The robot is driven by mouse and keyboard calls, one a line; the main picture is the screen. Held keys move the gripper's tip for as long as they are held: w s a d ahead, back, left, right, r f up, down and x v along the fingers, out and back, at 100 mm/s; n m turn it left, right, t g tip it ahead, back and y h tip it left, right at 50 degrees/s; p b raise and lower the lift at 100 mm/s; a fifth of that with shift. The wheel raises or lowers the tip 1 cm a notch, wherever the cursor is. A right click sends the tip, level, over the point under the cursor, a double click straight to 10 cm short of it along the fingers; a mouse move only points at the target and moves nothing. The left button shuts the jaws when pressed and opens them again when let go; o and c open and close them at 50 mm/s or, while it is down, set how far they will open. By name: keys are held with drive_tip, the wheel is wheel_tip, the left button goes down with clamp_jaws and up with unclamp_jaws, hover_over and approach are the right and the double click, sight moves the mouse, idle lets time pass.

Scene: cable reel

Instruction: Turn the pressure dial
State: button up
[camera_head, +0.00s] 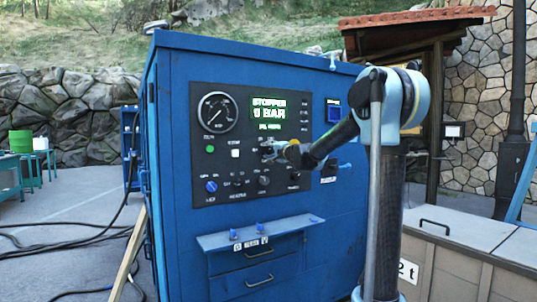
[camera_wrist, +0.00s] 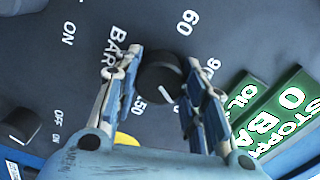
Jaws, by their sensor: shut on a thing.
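The pressure dial (camera_wrist: 160,82) is a round black knob on the dark panel. My gripper (camera_wrist: 163,78) is shut on the dial, one finger on each side. In the head view my gripper (camera_head: 274,150) reaches the control panel (camera_head: 218,178) from the right and hides the dial. A green display (camera_head: 268,109) reads "STOPPED" with a BAR value below; in the wrist view the display (camera_wrist: 275,110) seems to show 0.
A gauge (camera_head: 217,112) is left of the display. Other knobs, including a blue one (camera_head: 211,187), lie below. A shelf (camera_head: 260,233) with two blue knobs juts out above the drawers. Cables (camera_head: 75,240) lie on the floor at left. A crate (camera_head: 445,260) stands at right.

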drive_tip(key=shift+d+f+n, duration=0.1)
drive_tip(key=shift+f+n, duration=0.05)
drive_tip(key=shift+n, duration=0.45)
drive_tip(key=o, duration=1.1)
drive_tip(key=shift+c, duration=0.2)
drive_tip(key=v, duration=1.2)
drive_tip(key=shift+w, duration=0.1)
